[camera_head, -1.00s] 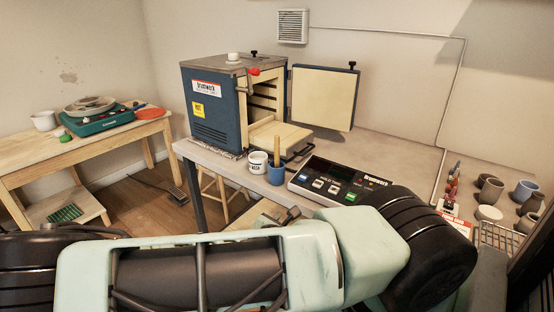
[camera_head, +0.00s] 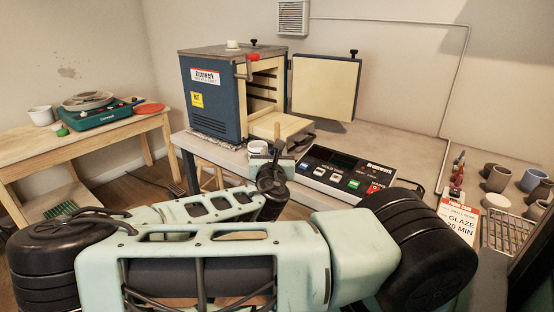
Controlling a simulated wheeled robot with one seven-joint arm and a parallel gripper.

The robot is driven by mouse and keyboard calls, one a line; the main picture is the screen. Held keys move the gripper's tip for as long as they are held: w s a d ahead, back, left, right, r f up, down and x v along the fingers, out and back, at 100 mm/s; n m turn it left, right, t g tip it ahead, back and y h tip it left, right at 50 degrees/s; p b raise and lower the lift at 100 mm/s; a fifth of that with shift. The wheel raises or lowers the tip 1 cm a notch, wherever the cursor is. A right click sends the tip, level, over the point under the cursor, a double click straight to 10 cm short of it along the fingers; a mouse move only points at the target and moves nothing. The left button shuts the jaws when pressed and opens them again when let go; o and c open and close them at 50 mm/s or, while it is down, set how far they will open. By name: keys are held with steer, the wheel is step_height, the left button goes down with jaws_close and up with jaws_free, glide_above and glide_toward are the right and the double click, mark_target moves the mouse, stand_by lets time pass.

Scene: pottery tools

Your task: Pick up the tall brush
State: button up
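My gripper (camera_head: 271,163) is at that spot, seen from behind, close to the handle's lower part. Its dark wrist covers most of the fingers, so I cannot tell whether they are open, shut or touching the brush.
The blue kiln (camera_head: 212,100) is open behind, and a control panel (camera_head: 345,172) lies to the right. A glaze sign (camera_head: 458,218), rack and several pots are farther right. A wooden table (camera_head: 90,150) is at left.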

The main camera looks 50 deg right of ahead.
mark_target(277, 135)
steer(key=p+x, duration=0.1)
steer(key=x, duration=0.6)
steer(key=shift+w+d+r+p, duration=0.1)
steer(key=shift+w+d+p, duration=0.15)
steer(key=shift+d+p, duration=0.1)
steer(key=p+x, duration=0.1)
steer(key=x, duration=0.3)
steer(key=shift+w+d, duration=0.15)
steer(key=shift+d, duration=0.05)
jaws_close()
